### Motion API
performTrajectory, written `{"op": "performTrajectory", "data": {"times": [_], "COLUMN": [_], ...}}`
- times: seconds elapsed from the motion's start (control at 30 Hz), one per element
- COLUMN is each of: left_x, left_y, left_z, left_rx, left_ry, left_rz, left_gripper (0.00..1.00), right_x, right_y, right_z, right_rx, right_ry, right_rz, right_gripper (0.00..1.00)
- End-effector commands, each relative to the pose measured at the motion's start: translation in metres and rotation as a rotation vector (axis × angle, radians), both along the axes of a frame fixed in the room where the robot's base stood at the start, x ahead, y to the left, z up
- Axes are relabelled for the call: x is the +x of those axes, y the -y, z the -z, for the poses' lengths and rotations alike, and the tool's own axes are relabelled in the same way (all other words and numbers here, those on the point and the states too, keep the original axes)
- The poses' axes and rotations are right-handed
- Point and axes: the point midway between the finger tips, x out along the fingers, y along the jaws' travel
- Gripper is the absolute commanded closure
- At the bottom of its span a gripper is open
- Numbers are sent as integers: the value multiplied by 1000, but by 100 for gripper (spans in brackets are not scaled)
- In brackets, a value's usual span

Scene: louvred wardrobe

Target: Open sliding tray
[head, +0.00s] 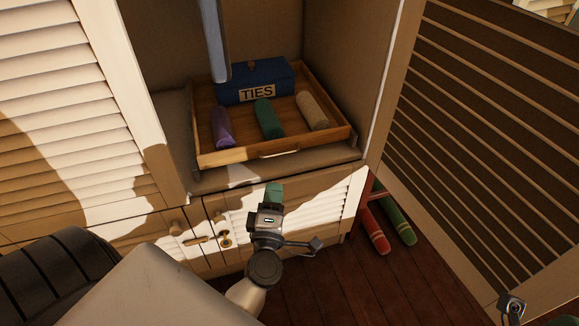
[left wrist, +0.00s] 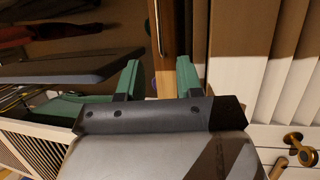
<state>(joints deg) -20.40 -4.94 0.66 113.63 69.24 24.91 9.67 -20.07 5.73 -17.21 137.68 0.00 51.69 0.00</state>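The sliding tray (head: 225,156) is a shallow wooden tray inside the open wardrobe, with a strip of shelf showing before its front. A pale bar handle (head: 279,152) is on its front. The tray holds a blue box marked TIES (head: 254,82) and purple, green and beige rolls. My left gripper (head: 273,188) is below and in front of the handle. In the left wrist view, its green fingers (left wrist: 158,78) are apart and empty, with the handle (left wrist: 157,28) and wooden tray front (left wrist: 172,40) ahead between them. Part of my right wrist shows at the lower right.
A louvred door (head: 490,120) stands open at the right, and another (head: 60,100) is at the left. Low louvred fronts (head: 310,205) with knobs are below the shelf. Red (head: 374,228) and green (head: 396,218) rolled items lie on the wood floor. A blue hanging item (head: 214,40) is above the tray.

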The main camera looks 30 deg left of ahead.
Motion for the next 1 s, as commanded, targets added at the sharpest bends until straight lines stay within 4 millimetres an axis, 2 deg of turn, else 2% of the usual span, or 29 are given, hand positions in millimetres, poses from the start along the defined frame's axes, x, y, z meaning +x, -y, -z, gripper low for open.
{"op": "performTrajectory", "data": {"times": [0.5, 0.7, 0.97, 1.0], "left_x": [78, 90, 91, 91], "left_y": [-38, -44, -45, -45], "left_z": [-16, -18, -18, -18], "left_rx": [3, 2, 3, 3], "left_ry": [1, -1, -3, -2], "left_rz": [1, 2, 2, 2], "left_gripper": [64, 64, 64, 67], "right_x": [1, 1, 1, 1], "right_y": [0, 0, 0, 0], "right_z": [0, 0, 0, 0], "right_rx": [-1, -2, -2, -2], "right_ry": [-4, -5, -5, -5], "right_rz": [0, 0, 0, 0], "right_gripper": [57, 57, 57, 57]}}
